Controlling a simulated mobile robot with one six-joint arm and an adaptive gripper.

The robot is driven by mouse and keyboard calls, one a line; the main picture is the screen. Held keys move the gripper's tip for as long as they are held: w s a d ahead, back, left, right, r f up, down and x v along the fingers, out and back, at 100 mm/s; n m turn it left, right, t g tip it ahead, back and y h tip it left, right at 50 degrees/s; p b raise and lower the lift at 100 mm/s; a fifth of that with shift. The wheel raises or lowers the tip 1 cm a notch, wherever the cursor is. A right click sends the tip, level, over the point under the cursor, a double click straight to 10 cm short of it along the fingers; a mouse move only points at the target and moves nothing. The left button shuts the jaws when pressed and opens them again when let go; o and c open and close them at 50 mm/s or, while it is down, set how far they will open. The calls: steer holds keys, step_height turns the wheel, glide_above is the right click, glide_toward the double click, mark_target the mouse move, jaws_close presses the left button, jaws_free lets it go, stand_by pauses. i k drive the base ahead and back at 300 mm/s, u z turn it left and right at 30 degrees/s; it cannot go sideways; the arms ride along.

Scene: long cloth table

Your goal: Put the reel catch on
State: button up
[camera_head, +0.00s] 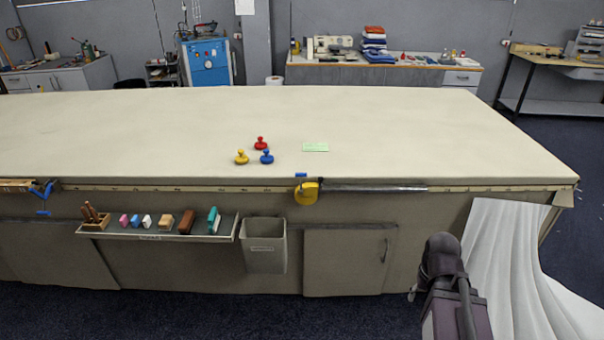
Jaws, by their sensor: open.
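A yellow part (306,193) sits on the table's front edge, with a small blue lever (301,175) above it. A dark roller or tube (372,187) runs to the right from it along the front rail. A blue clamp-like piece (42,195) is on the rail at the far left. I cannot tell which of these is the reel catch, or whether it is on or off. Part of my arm shows at the lower right, in front of the table; my gripper itself is not in view.
The long cloth table (180,120) is mostly clear. Red (261,144), yellow (241,157) and blue (267,157) knobs stand near a green card (315,147). A tool shelf (150,234) and a bin (263,247) are on the front. White cloth (505,265) hangs right.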

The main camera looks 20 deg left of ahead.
mark_target(297, 175)
steer(key=i, duration=0.95)
